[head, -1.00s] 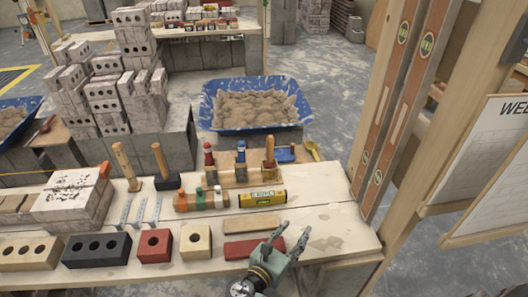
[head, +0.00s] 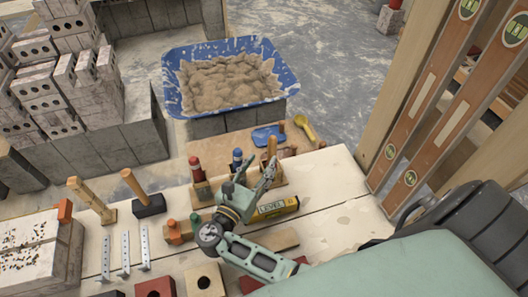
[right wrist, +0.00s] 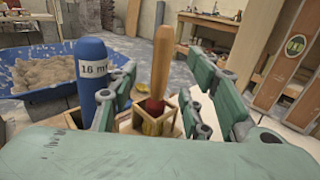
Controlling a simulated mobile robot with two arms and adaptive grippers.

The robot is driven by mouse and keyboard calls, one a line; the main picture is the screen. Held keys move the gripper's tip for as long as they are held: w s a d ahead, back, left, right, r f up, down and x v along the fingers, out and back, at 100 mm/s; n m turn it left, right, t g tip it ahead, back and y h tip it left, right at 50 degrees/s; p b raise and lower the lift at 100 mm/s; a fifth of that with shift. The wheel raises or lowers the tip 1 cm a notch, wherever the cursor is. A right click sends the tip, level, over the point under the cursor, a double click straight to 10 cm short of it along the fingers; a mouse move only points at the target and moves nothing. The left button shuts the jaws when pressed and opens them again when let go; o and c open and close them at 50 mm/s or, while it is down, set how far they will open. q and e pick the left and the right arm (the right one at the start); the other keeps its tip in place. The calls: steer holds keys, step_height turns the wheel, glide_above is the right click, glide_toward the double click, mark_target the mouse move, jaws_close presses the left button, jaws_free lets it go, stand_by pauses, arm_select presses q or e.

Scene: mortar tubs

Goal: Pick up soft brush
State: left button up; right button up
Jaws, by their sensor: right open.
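A wooden-handled tool with a red collar, which looks like the soft brush (right wrist: 163,62), stands handle up in a small wooden holder (right wrist: 143,125). Its lower end is mostly hidden inside the holder. In the head view the brush handle (head: 271,147) rises just behind my right gripper (head: 249,180). My right gripper is open and empty, its fingers pointing at the holder. In the right wrist view the handle stands between the two fingers, beyond them or level with them; I see no contact. My left gripper is not in view.
A blue bottle marked 16 (right wrist: 92,75) stands close left of the left finger. A red-topped bottle (head: 196,169), a yellow level box (head: 279,207), a blue tool (head: 266,137) and a yellow scoop (head: 305,128) are near. A blue mortar tub (head: 283,82) is behind.

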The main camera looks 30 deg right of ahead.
mark_target(270, 152)
steer(key=shift+r+x, duration=0.2)
steer(key=shift+x, duration=0.85)
steer(key=x, duration=0.2)
steer(key=p+x, duration=0.1)
steer(key=x, duration=0.3)
steer(key=shift+s+f, duration=0.1)
steer(key=shift+f, duration=0.2)
steer(key=shift+c, duration=0.2)
jaws_close()
